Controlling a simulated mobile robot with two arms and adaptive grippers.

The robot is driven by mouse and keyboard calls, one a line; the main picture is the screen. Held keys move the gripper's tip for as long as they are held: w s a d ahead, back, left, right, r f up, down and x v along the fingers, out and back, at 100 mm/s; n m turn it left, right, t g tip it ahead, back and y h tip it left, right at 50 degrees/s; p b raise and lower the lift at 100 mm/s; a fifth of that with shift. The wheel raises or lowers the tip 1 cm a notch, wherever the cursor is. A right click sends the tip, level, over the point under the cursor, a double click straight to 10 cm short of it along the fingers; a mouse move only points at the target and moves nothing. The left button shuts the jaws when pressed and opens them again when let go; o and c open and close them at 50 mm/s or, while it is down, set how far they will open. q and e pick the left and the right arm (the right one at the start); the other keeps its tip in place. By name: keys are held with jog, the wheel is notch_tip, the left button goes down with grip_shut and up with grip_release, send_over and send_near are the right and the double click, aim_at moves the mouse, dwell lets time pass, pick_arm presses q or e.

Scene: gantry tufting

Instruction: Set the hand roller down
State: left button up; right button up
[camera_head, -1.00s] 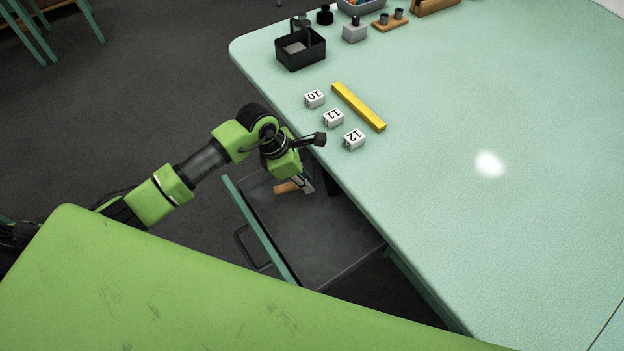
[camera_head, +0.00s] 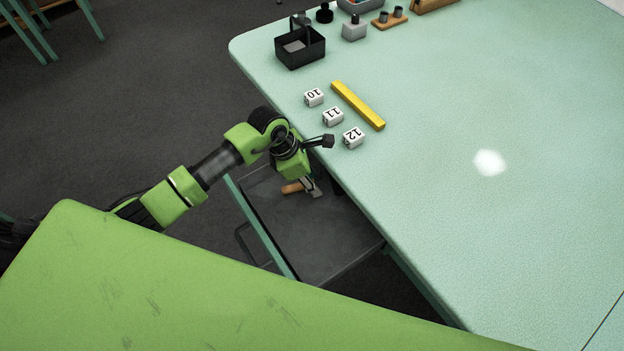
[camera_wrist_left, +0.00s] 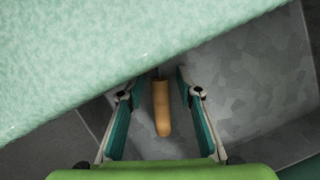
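The hand roller's tan wooden handle (camera_head: 292,187) shows over the open grey drawer (camera_head: 300,245), beside my left gripper (camera_head: 312,189). In the left wrist view the handle (camera_wrist_left: 161,108) lies lengthwise between the two fingers of my left gripper (camera_wrist_left: 158,80), with a gap on each side. The fingers are apart and do not visibly touch it. The roller's far end is hidden by the table edge in that view. Whether the roller rests on the drawer floor is hard to tell. My right gripper is out of view.
The pale green tabletop (camera_head: 480,220) overhangs the drawer's inner end. A black box (camera_head: 300,47) stands farther back. The drawer's front part is bare.

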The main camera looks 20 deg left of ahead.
pick_arm(q)
jog(key=shift+r, duration=0.2)
jog(key=v, duration=1.2)
jog(key=shift+s+f, duration=0.1)
